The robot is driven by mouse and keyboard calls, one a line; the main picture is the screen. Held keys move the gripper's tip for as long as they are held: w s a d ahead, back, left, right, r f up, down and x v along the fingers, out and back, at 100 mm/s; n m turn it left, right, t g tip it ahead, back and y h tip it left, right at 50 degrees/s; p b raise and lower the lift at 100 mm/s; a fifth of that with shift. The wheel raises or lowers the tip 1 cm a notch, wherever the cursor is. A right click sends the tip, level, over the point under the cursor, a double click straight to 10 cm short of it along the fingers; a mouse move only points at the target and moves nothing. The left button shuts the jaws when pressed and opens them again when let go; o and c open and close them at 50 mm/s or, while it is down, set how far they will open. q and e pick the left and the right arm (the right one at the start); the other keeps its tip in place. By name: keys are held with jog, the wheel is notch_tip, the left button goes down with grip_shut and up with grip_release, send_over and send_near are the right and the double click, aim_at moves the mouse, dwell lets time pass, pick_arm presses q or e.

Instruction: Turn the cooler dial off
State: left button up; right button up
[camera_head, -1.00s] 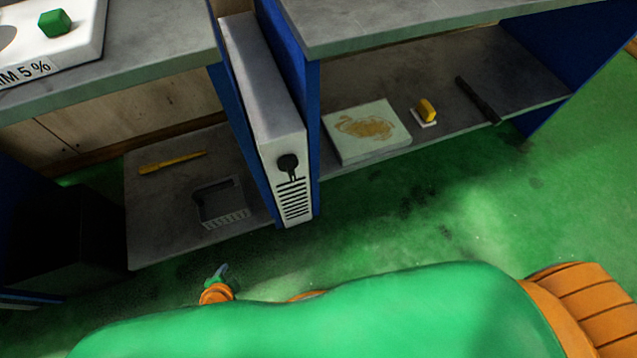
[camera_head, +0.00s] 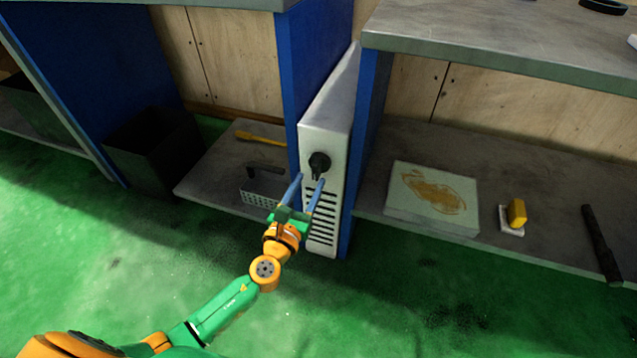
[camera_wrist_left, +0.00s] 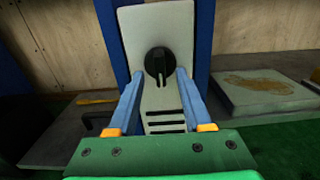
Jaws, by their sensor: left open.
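The cooler (camera_head: 334,130) is a tall narrow white box with dark slots low on its front, set between blue panels. Its black dial (camera_head: 319,164) sits above the slots, with its pointer end hanging downward. My left gripper (camera_head: 309,180) is open, its two blue fingers pointing up at the cooler front just below the dial. In the left wrist view the dial (camera_wrist_left: 159,62) shows between and slightly beyond the fingertips, with a finger to each side. I cannot tell whether either finger touches it. My right gripper is not seen.
A dark bin (camera_head: 155,150) stands on the green floor.

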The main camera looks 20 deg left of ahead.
aim_at(315, 172)
pick_arm(q)
jog(key=w, duration=0.3)
jog(key=shift+w, duration=0.3)
grip_shut()
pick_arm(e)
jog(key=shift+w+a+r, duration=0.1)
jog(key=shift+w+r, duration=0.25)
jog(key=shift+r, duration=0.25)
